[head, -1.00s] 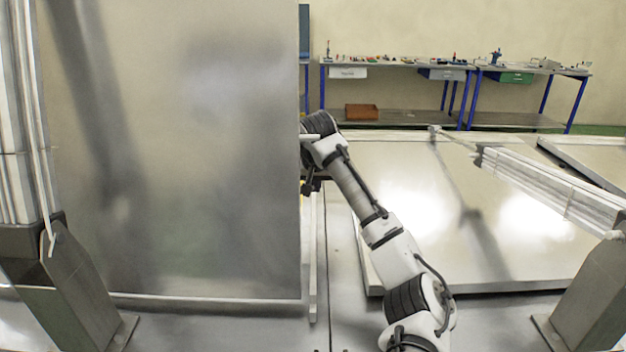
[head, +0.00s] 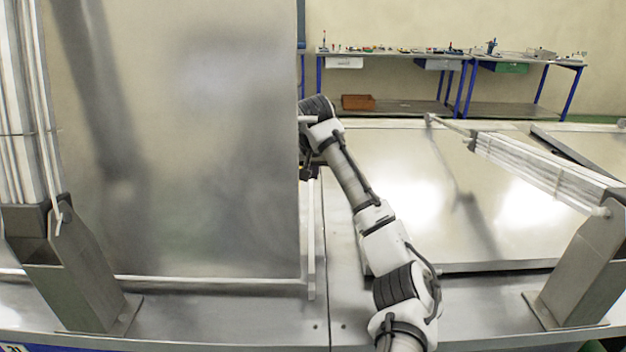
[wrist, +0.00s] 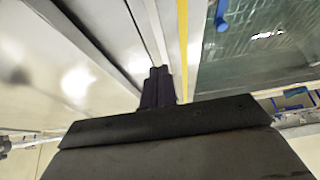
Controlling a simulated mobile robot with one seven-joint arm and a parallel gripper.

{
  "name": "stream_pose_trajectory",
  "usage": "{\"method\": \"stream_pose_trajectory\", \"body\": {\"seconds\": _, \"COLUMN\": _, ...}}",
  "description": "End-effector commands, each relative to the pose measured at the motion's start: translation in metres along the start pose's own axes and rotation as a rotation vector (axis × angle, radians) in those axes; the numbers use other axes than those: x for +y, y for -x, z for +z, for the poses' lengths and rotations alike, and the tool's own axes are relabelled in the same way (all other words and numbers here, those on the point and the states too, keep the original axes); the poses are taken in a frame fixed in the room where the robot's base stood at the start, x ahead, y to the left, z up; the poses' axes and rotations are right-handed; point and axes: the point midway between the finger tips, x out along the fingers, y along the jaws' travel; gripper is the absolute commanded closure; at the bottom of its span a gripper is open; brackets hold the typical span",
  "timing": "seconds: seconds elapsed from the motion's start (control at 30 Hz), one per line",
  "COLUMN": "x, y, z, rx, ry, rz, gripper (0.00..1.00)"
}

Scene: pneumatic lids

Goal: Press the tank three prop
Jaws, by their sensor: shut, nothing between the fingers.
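A tall metal lid (head: 180,140) stands raised at left in the head view. A pale strut assembly (head: 20,120) rises beside it from a grey bracket. At right, a lid (head: 400,185) lies flat, with another strut assembly (head: 540,165) sloping down to its bracket. I cannot tell which is the tank three prop; no label is readable. My gripper's end is mostly hidden at the raised lid's right edge in the head view. In the wrist view my gripper (wrist: 157,88) is shut and empty, its dark fingertips close together near a pale metal edge.
Grey brackets (head: 70,270) and (head: 580,270) stand on the metal deck. A thin upright bar (head: 311,245) is beside the raised lid. A yellow strip (wrist: 183,50) runs past the fingers.

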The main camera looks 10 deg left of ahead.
Motion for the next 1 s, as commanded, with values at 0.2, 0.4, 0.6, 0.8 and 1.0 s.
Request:
{"method": "stream_pose_trajectory", "body": {"seconds": 0.2, "x": -0.001, "y": 0.050, "z": 0.001, "rx": 0.005, "ry": 0.002, "rz": -0.002, "gripper": 1.00}}
{"method": "stream_pose_trajectory", "body": {"seconds": 0.4, "x": 0.000, "y": 0.087, "z": 0.000, "rx": 0.002, "ry": 0.001, "rz": 0.000, "gripper": 1.00}}
{"method": "stream_pose_trajectory", "body": {"seconds": 0.6, "x": 0.000, "y": 0.103, "z": 0.000, "rx": 0.000, "ry": 0.000, "rz": -0.001, "gripper": 1.00}}
{"method": "stream_pose_trajectory", "body": {"seconds": 0.8, "x": 0.000, "y": 0.105, "z": 0.000, "rx": -0.001, "ry": 0.000, "rz": 0.000, "gripper": 1.00}}
{"method": "stream_pose_trajectory", "body": {"seconds": 1.0, "x": 0.000, "y": 0.106, "z": -0.002, "rx": 0.009, "ry": -0.008, "rz": -0.003, "gripper": 1.00}}
